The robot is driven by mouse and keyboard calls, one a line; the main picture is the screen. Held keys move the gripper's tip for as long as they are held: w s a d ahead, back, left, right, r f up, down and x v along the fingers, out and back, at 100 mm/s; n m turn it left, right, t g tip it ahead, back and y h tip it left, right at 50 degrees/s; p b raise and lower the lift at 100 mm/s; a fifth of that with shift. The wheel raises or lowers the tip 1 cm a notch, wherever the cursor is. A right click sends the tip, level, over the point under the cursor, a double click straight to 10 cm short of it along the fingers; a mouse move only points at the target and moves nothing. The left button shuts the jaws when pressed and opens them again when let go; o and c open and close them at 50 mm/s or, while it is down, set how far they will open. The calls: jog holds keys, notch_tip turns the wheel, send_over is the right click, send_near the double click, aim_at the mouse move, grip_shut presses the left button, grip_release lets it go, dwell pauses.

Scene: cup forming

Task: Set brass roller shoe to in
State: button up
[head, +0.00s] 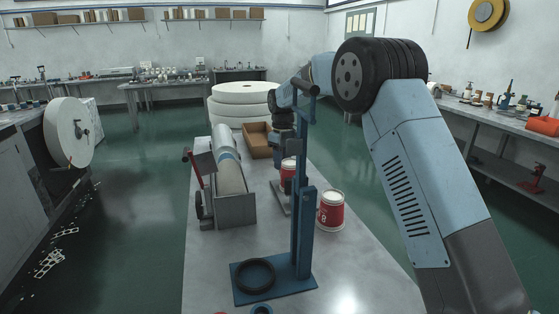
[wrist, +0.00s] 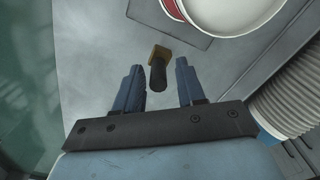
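In the wrist view, the brass roller shoe (wrist: 160,53) is a small brass block with a dark round handle (wrist: 157,77) pointing toward me. It lies beside a white, red-edged round can (wrist: 225,8). My gripper (wrist: 157,68) is open, with one finger on each side of the handle and gaps on both sides. I cannot tell how far the handle is in depth from the fingertips. In the head view, a red can (head: 288,174) stands on a low plate below my wrist, partly behind a blue press post. The shoe and my fingers cannot be made out there.
A blue hand press (head: 304,235) with a black ring on its base stands in front of my wrist. Another red can (head: 330,212) stands right of it. A cradle with a pale roll (head: 228,170) is at left, a brown tray (head: 258,142) behind.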

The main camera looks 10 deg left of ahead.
grip_shut()
dwell(0.3)
